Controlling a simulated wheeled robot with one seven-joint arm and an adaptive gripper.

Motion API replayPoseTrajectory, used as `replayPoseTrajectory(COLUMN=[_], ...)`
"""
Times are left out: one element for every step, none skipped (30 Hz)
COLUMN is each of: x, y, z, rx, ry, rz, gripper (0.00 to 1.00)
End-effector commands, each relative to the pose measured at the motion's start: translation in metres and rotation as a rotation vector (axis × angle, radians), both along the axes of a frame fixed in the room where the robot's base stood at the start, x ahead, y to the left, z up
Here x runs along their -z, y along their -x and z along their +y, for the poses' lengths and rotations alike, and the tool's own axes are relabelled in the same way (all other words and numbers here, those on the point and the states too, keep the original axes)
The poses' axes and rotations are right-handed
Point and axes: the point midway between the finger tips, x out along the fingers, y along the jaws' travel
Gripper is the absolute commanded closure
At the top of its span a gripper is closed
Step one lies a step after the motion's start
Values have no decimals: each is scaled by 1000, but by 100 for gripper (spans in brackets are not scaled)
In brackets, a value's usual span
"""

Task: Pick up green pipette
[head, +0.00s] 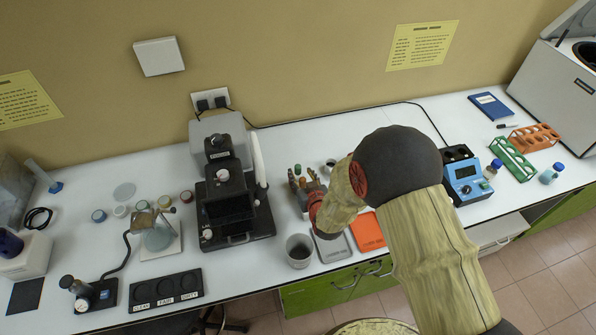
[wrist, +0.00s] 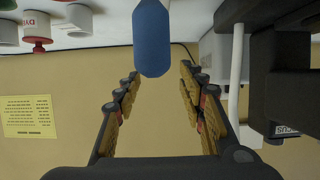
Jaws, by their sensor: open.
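I cannot make out the green pipette for certain. In the head view a small green spot (head: 297,169) shows at my gripper's fingers, too small to identify. My gripper (head: 303,180) is over the middle of the bench, between the black instrument and my arm. In the wrist view my gripper (wrist: 159,74) is open, its two tan fingers apart. A blue rounded thing (wrist: 152,38) shows between and beyond the fingertips; I cannot tell whether it is near enough to touch. A green edge (wrist: 8,4) shows at the top left corner of the wrist view.
A black instrument (head: 228,205) stands left of my gripper. A grey cup (head: 299,250), a grey pad (head: 333,248) and an orange pad (head: 367,232) lie in front. A blue device (head: 466,182), a green rack (head: 512,159) and an orange rack (head: 534,139) are at right.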

Motion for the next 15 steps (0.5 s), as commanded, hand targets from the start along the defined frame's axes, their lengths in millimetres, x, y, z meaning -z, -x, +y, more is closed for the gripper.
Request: replayPoseTrajectory(x=[1, 3, 5, 6, 8, 9, 11, 12, 13, 14, 14, 15, 15, 15, 15], y=[-6, -10, -15, -19, -23, -27, -31, -33, -37, -39, -40, -42, -42, -42, -42], z=[1, 1, 2, 3, 3, 4, 6, 6, 7, 8, 8, 9, 9, 9, 9], rx=[1, 1, 1, 1, 1, 1, 0, 0, 0, 0, 0, 0, 0, 0, 0], ry=[0, -1, 0, 0, 0, 0, 0, 0, 0, 0, 0, 0, 0, 0, 0], rz=[0, 0, 1, 1, 1, 1, 0, 1, 0, 0, 0, 0, 0, 1, 1], gripper=[60, 60, 60, 60, 60, 60, 60, 60, 60, 60, 60, 60, 60, 60, 60])
